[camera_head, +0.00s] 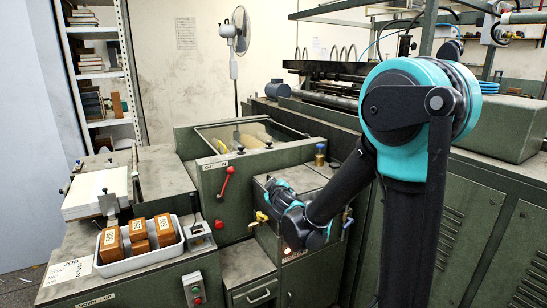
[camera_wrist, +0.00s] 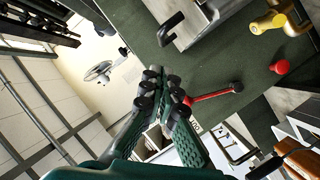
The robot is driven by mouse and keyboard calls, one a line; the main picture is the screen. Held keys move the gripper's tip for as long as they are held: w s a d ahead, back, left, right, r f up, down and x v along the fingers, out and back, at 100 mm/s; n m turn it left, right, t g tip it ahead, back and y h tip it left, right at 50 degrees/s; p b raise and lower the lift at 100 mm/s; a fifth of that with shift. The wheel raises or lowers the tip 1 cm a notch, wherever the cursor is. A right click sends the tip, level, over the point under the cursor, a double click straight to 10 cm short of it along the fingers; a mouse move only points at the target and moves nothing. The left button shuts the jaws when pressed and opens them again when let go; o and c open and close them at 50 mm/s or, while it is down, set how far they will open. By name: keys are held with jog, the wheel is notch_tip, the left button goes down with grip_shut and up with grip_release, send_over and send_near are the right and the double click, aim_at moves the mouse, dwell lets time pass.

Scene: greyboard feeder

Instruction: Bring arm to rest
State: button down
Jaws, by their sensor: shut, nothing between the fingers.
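My arm reaches in from the right in the head view, its teal and black elbow high and its forearm sloping down to the left. My gripper shows in the wrist view (camera_wrist: 166,84), its dark green ribbed fingers drawn together with black joints at the tips. It is shut and holds nothing. In the head view my wrist hangs in front of the green machine (camera_head: 209,192), left of the forearm. The fingertips are hard to make out there. I cannot tell how close they are to the machine face.
A red lever (camera_head: 225,184) sticks out of the machine front, left of my wrist. A white tray (camera_head: 128,265) with several brown blocks and a white paper stack (camera_head: 92,196) stand at the left. A fan (camera_head: 234,45) stands behind. Green cabinets (camera_head: 480,230) line the right.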

jog(key=s+d+f+m+g+h, duration=0.2)
jog(key=s+d+f+m+g, duration=0.15)
jog(key=s+d, duration=0.45)
jog(key=s+d+f+m+g+h, duration=0.25)
jog(key=d+f, duration=0.25)
jog(key=d, duration=0.7)
jog(key=s+d+f+m+g, duration=0.1)
jog(key=s+f, duration=0.3)
jog(key=s, duration=0.5)
jog(key=s+d+f+m+g+y, duration=0.1)
jog(key=s+d+f+m+g, duration=0.1)
jog(key=s, duration=0.8)
notch_tip(320, 180, down, 2)
jog(key=shift+s+f+m+g, duration=0.25)
jog(key=shift+m+g, duration=0.55)
jog(key=shift+g, duration=0.3)
jog(key=shift+y, duration=0.25)
